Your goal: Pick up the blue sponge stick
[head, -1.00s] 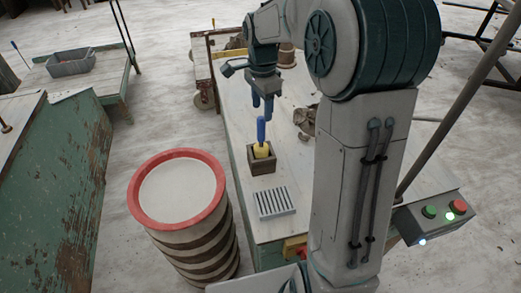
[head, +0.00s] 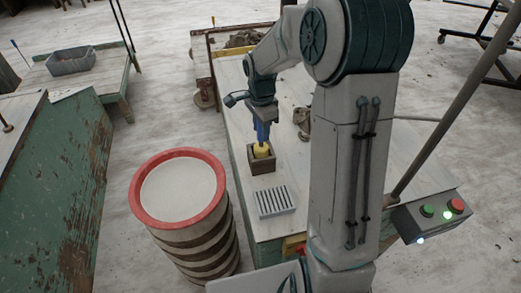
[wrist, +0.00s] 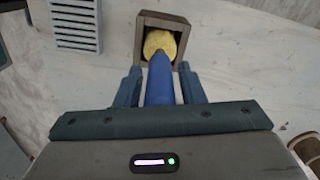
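The blue sponge stick has a blue handle (wrist: 160,82) and a yellow sponge head (wrist: 159,43). It stands head down in a small square wooden box (head: 251,160), whose rim also shows in the wrist view (wrist: 140,35). The sponge head shows in the head view (head: 261,151). My gripper (head: 263,132) is above the box, pointing down, with its fingers on either side of the handle. In the wrist view my gripper (wrist: 160,78) is open, with a narrow gap between the handle and each finger. The handle's upper end is hidden by my gripper.
A grey slotted rack (head: 275,201) lies on the worktable (head: 240,205) just in front of the box. A red-rimmed drum (head: 180,158) stands left of the table. A button box (head: 432,215) is at the right.

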